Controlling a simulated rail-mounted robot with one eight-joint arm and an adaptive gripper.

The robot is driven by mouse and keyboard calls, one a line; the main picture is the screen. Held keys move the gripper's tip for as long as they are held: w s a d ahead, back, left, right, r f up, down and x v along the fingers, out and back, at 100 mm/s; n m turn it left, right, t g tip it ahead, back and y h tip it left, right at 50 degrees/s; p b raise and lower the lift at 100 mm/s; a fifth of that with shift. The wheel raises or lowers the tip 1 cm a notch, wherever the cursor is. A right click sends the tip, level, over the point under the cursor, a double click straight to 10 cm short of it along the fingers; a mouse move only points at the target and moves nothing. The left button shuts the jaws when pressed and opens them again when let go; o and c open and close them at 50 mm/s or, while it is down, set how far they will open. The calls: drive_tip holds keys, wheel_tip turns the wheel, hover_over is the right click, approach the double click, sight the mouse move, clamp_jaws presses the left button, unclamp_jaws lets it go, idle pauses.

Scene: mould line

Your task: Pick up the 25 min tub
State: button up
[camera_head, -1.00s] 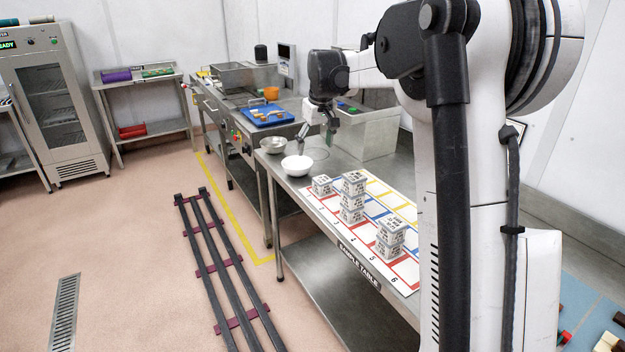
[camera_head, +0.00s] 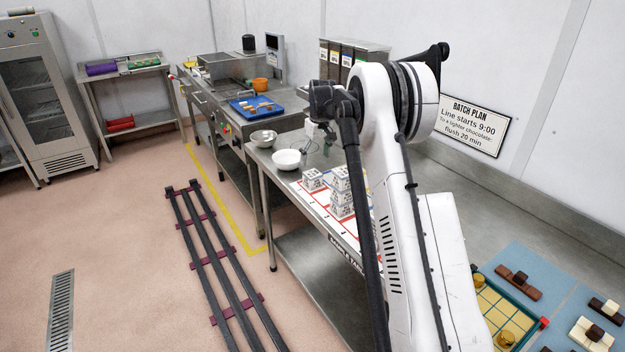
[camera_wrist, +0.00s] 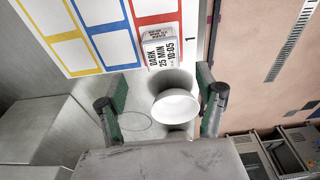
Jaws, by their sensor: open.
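The 25 min tub (camera_wrist: 160,54) is a small pale block-shaped tub whose label reads DARK, 25 MIN, 10:05. In the wrist view it stands in the red-edged lane 1 of the sample mat, apart from my gripper. In the head view the single tub (camera_head: 312,180) at the mat's far end appears to be the same one. My gripper (camera_wrist: 161,84) is open and empty, its green-padded fingers wide apart. A white bowl (camera_wrist: 175,106) shows between the fingers, close to the tub. In the head view my gripper (camera_head: 319,137) is partly hidden by my arm.
A stack of tubs (camera_head: 342,192) stands on the mat near the single tub. The white bowl (camera_head: 287,159) and a metal bowl (camera_head: 263,138) stand at the table's far end. A blue tray (camera_head: 255,106) lies on the counter beyond. My arm hides the mat's near end.

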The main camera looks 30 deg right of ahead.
sight(313, 173)
drive_tip(key=f, duration=0.3)
drive_tip(key=f+p, duration=0.1)
drive_tip(key=f, duration=0.2)
drive_tip(key=w+f, duration=0.1)
drive_tip(key=f, duration=0.1)
drive_tip(key=shift+w+a+f, duration=0.1)
drive_tip(key=shift+a+f, duration=0.15)
drive_tip(key=shift+f, duration=0.15)
drive_tip(key=shift+c, duration=0.3)
drive_tip(key=c, duration=1.3)
drive_tip(key=shift+o, duration=0.2)
drive_tip(key=shift+r, duration=0.1)
